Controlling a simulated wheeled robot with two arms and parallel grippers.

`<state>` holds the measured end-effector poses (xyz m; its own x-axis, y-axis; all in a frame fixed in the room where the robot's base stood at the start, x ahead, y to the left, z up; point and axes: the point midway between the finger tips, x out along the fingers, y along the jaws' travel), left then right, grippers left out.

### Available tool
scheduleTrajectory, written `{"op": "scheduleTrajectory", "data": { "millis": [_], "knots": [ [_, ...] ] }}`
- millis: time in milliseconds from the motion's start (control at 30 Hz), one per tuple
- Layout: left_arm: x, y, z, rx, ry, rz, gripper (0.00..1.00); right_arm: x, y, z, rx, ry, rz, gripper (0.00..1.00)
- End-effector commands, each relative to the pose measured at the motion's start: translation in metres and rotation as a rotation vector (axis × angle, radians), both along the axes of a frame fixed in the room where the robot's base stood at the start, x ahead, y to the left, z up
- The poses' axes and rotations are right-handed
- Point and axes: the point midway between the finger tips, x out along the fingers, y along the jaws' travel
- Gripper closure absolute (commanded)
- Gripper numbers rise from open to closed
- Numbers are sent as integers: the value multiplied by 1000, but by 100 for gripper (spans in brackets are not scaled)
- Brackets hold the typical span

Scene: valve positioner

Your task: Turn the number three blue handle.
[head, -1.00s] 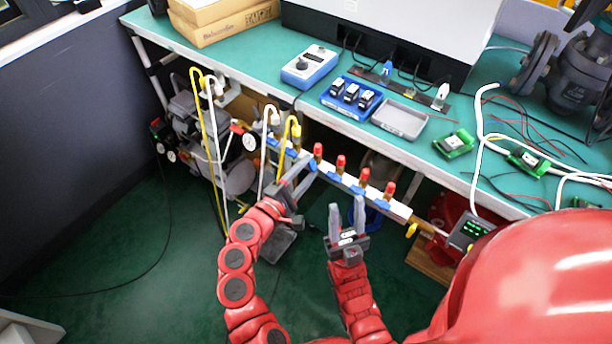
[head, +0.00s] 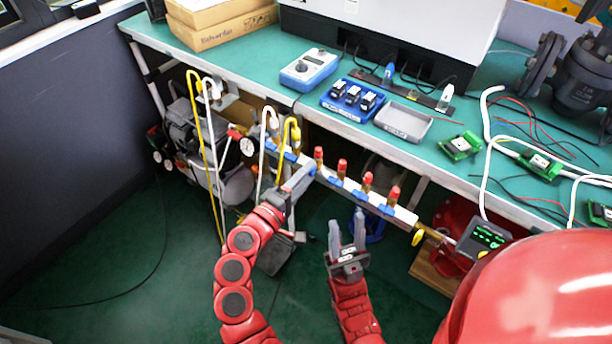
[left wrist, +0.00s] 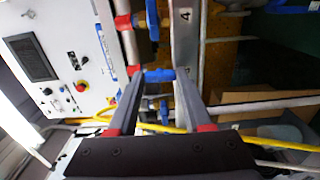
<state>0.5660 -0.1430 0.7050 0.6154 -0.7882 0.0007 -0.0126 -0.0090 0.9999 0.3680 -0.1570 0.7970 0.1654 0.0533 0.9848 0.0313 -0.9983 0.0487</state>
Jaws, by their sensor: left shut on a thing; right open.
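A white manifold bar (head: 403,214) with red-capped brass fittings and several blue handles runs along the bench's front edge. My left gripper (head: 307,172) is at the bar, left of the blue handle under the leftmost red cap (head: 319,153). In the left wrist view, its fingers (left wrist: 160,76) are on both sides of a blue handle (left wrist: 159,75), shut on it. In the head view the gripper hides the held handle. My right gripper (head: 347,234) is open and empty, below the bar.
The green bench (head: 450,118) is above the bar. A meter box (head: 484,238) is at the bar's right end. Open floor lies at lower left.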

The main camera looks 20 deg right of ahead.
Motion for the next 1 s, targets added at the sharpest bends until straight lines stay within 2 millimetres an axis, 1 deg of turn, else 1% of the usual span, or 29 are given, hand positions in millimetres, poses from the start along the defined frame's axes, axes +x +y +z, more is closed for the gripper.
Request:
{"op": "scheduleTrajectory", "data": {
  "millis": [233, 267, 300, 333, 567, 667, 767, 867, 1000],
  "knots": [
    [-1, -1, -2, 4, 2, -2, 100, 0, 0, 0, 0, 0, 0, 57],
    [-1, -1, -2, 4, 2, -2, 46, 0, 0, 0, 0, 0, 0, 57],
    [-1, 0, -2, 4, 2, -2, 39, 0, 0, 0, 0, 0, 0, 57],
    [-1, 0, -2, 2, 2, -2, 38, 0, 0, 0, 0, 0, 0, 57],
    [-1, 0, -1, 2, 1, -1, 38, 0, 0, 0, 0, 0, 0, 57],
    [-3, 5, -1, 0, 3, 1, 38, 0, 0, 0, 0, 0, 0, 57],
    [-12, 16, -1, 1, 2, 2, 38, 0, 0, 1, 0, 0, 0, 57],
    [-25, 35, -2, -2, 5, 7, 38, 0, 0, 1, 0, 0, 0, 57],
    [-49, 65, -3, 1, 6, 6, 38, 0, 0, 0, 0, 0, 0, 57]
  ]
}}
